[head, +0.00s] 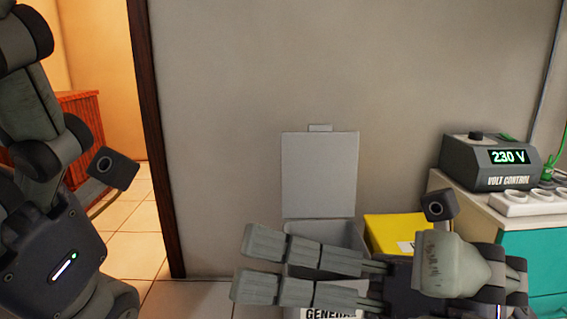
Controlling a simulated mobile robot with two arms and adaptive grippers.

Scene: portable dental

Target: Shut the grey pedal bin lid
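The grey pedal bin (351,237) stands on the floor against the wall. Its lid (319,175) is open and upright, with a small tab on top, close to the wall. My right gripper (240,266) reaches in from the right, its fingers pointing left across the front of the bin. The fingers are apart with nothing between them. They hide much of the bin's front and part of its opening, and part of a "GENERAL" label (330,313) shows below them. My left arm is at the left edge, and its gripper fingers are not visible.
A yellow bin (393,227) stands right beside the grey bin. A counter (540,247) at the right holds a volt control box (488,163) and a white socket strip (527,203). A doorway is at the left; wall space left of the lid is clear.

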